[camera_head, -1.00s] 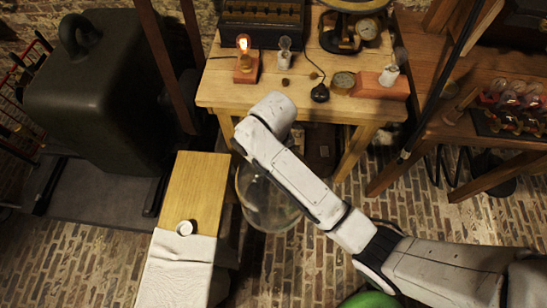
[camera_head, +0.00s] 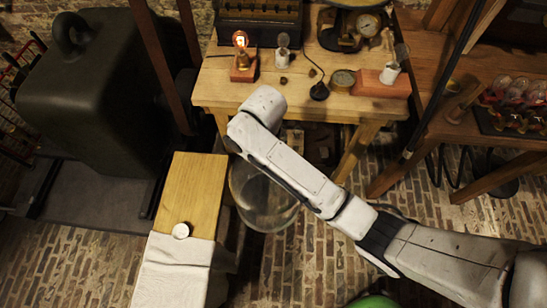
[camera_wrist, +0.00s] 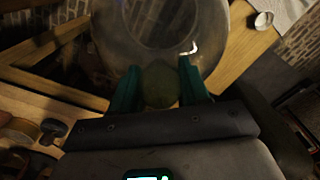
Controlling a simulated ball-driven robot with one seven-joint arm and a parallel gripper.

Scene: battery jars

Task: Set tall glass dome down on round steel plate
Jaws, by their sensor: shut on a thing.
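A tall clear glass dome (camera_head: 264,205) hangs beside the narrow wooden bench in the head view, partly behind my arm. In the wrist view the dome (camera_wrist: 160,38) fills the upper middle, its wide body beyond the fingers. My gripper (camera_wrist: 158,92) is shut on the dome's round knob (camera_wrist: 160,86), one teal finger on each side. The gripper is hidden by my arm in the head view. I cannot clearly pick out a round steel plate in either view.
A narrow wooden bench (camera_head: 190,190) carries a white cloth (camera_head: 172,270) and a small round white piece (camera_head: 181,230). A workbench (camera_head: 225,92) behind holds a glowing bulb (camera_head: 240,50) and instruments. A dark weight-shaped block (camera_head: 90,100) stands left. Brick floor lies between.

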